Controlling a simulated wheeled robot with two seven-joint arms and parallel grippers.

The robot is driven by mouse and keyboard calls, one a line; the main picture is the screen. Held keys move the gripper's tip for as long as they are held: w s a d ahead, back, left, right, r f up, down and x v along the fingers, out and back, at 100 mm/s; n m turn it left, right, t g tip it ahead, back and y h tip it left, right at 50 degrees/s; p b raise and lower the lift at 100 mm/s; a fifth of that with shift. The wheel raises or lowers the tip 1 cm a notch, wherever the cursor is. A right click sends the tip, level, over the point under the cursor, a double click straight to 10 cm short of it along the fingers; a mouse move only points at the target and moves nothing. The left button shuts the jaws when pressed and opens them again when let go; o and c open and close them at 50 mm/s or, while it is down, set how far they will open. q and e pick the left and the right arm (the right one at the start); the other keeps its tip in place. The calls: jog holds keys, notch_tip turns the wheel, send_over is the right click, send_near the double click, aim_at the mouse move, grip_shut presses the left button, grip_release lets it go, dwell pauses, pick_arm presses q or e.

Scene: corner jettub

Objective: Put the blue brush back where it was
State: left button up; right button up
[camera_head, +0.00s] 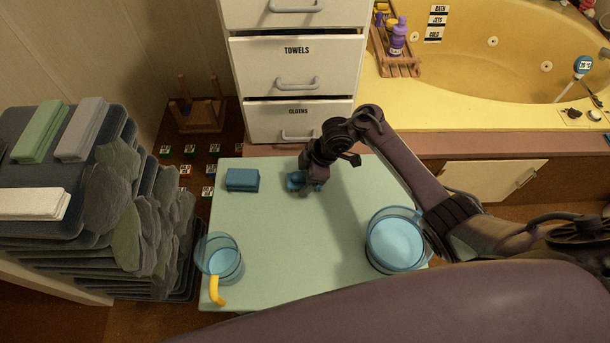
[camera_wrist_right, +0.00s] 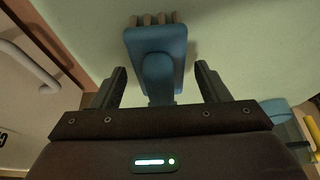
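The blue brush (camera_head: 294,181) lies on the pale green tabletop (camera_head: 285,245), near the edge facing the drawers, partly hidden by my right gripper (camera_head: 310,186). In the right wrist view the brush (camera_wrist_right: 157,60) shows a blue body, a rounded raised grip and tan bristles at its far end. My right gripper (camera_wrist_right: 160,85) is open there, with one finger on each side of the grip and a visible gap to both. Whether the fingertips reach down around the grip I cannot tell. My left gripper is not in view.
A blue block (camera_head: 242,180) lies left of the brush. A clear blue cup (camera_head: 220,258) with a yellow piece stands front left, and a blue-rimmed container (camera_head: 395,240) of water stands right. White drawers (camera_head: 295,68) rise behind. The table's middle is clear.

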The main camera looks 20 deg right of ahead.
jog(key=shift+r, duration=0.3)
jog(key=p+v, duration=0.2)
jog(key=v, duration=0.4)
jog(key=shift+d+r, duration=0.2)
jog(key=shift+r, duration=0.1)
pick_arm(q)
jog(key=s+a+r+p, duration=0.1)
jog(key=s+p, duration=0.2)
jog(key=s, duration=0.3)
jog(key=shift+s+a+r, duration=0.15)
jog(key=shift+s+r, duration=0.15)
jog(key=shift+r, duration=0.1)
pick_arm(e)
jog(key=v, duration=0.5)
jog(key=shift+s, duration=0.1)
